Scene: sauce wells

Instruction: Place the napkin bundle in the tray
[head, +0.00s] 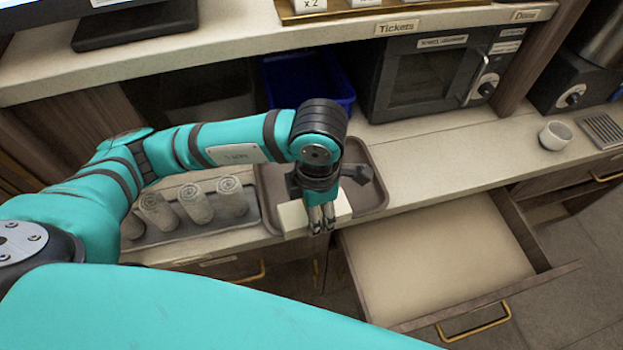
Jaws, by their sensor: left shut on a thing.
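My left gripper (321,218) points down at the front edge of the counter. It is shut on a cream, block-shaped bundle (293,217), which looks like the napkin bundle and shows on both sides of the fingers. The brown-grey tray (372,200) lies on the counter behind and around the gripper. The bundle overlaps the tray's front rim in the head view; I cannot tell whether it touches the tray. My wrist and forearm hide much of the tray's left and middle. My right gripper is not in view.
Several rolled towels (194,203) stand on a dark tray (240,221) at the left. An open, empty drawer (435,260) juts out below the counter (440,165). A microwave (425,78), a blue bin (340,92) and a white cup (555,136) are behind and right.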

